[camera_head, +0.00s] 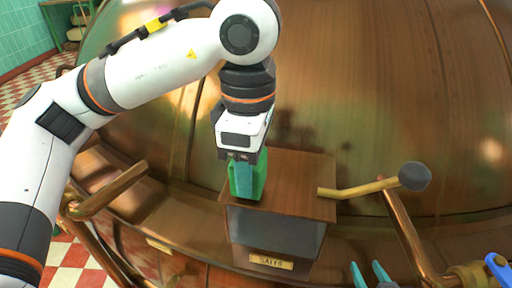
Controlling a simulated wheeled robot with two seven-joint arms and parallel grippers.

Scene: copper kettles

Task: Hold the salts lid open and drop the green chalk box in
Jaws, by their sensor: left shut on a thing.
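My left gripper (245,177) comes down from above and is shut on the green chalk box (259,180). The green box hangs upright at the left edge of the salts box's lid; I cannot tell whether it touches the lid. The wooden lid (292,180) looks closed. A brass handle (357,189) with a dark round knob (415,177) sticks out from the lid's right side. The salts box (272,232) has a dark front and a "SALTS" label. My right gripper (369,272) shows at the bottom edge, its teal fingertips apart, empty and below the handle.
A large copper kettle (350,90) curves behind the salts box. Copper pipes run at left (108,191) and right (402,226). A blue valve handle (497,267) is at the lower right corner. Red and white floor tiles show at left.

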